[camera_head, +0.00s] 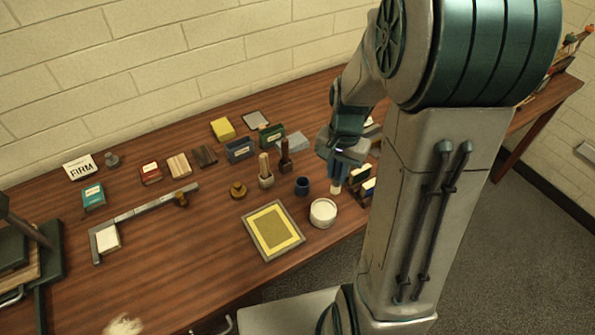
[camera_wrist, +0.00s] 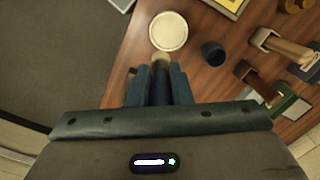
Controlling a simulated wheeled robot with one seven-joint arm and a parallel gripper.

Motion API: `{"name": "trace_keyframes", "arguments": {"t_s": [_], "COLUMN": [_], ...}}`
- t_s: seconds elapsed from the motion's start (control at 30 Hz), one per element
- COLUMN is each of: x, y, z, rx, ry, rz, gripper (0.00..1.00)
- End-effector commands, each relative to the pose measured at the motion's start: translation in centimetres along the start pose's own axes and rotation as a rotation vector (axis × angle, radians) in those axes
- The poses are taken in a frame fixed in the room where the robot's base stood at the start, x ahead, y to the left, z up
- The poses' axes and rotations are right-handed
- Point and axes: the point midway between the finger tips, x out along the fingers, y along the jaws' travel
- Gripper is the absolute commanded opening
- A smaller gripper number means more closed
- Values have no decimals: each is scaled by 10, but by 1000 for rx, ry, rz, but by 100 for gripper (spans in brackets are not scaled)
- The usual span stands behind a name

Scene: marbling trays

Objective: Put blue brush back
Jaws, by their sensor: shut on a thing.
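My gripper (camera_head: 339,158) is shut on the blue brush (camera_head: 337,174) and holds it upright, pale tip down, above the table's right part. In the wrist view, my gripper (camera_wrist: 158,87) shows the brush (camera_wrist: 160,62) between its fingers, its pale end just short of the white bowl. The fingers hide much of the brush. A small dark blue cup (camera_head: 302,186) stands left of the brush, and it also shows in the wrist view (camera_wrist: 211,55). The white bowl (camera_head: 323,213) stands in front of the cup; it shows in the wrist view (camera_wrist: 168,31) too.
Two holders with upright handles (camera_head: 265,178) (camera_head: 285,164) stand left of and behind the cup. A framed yellow tray (camera_head: 273,231) lies left of the bowl. Small boxes stand close to the right of the brush, partly behind my arm. The front-left tabletop is mostly clear.

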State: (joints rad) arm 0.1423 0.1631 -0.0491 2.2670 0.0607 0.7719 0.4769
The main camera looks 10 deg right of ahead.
Motion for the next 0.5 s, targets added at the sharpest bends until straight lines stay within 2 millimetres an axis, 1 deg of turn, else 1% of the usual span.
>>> {"name": "trace_keyframes", "arguments": {"t_s": [0.07, 0.17, 0.4, 0.5], "x": [2, 14, 47, 57], "y": [-3, -17, -70, -89], "z": [0, -5, -24, -30], "rx": [8, 10, 10, 11], "ry": [-2, -4, -4, -3], "rz": [0, 1, 1, 0], "gripper": [0, 0, 0, 0]}}
